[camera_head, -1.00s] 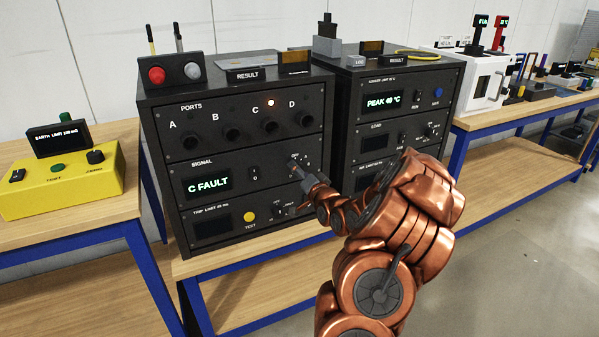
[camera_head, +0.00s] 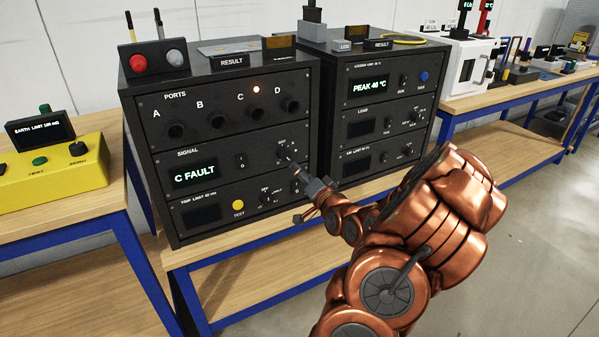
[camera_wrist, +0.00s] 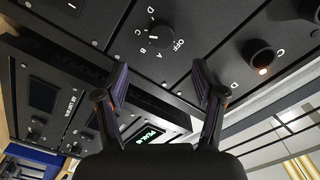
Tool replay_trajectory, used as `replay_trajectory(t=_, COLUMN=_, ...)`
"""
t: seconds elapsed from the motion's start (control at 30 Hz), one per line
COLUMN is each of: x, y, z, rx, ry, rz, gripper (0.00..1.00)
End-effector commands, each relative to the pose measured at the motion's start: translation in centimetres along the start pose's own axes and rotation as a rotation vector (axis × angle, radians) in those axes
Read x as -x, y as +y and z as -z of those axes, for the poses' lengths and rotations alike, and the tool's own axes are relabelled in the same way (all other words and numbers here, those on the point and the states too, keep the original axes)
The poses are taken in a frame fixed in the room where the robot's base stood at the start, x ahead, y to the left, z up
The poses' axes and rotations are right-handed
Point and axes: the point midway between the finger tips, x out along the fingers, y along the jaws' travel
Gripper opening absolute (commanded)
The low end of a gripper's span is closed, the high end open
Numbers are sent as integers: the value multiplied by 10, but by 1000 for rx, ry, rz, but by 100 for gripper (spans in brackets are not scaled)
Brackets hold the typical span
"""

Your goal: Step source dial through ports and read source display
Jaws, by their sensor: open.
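The source dial (camera_head: 284,153) is a small dark knob at the right of the SIGNAL panel. In the wrist view the dial (camera_wrist: 161,36) shows marks OFF, A, B, C and D; its exact setting is unclear. The source display (camera_head: 194,175) reads "C FAULT" in green. In the ports row (camera_head: 232,118), a red-orange lamp is lit above port C (camera_head: 240,105). My gripper (camera_wrist: 160,73) is open and empty, its fingers apart below the dial in the wrist view. In the head view it is in front of the panel's right side, partly hidden by my arm.
A TRIP LIMIT panel with a yellow TEST button (camera_head: 238,205) is below the signal panel. A second black rack (camera_head: 372,105) stands close to the right. A yellow tester (camera_head: 60,170) is on the left table. Open floor lies at front right.

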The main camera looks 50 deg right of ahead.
Motion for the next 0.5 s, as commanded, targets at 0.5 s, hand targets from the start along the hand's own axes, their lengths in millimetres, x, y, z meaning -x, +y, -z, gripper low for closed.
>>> replay_trajectory(t=0.5, x=16, y=-2, z=1, rx=2, ry=1, rz=6, gripper=69)
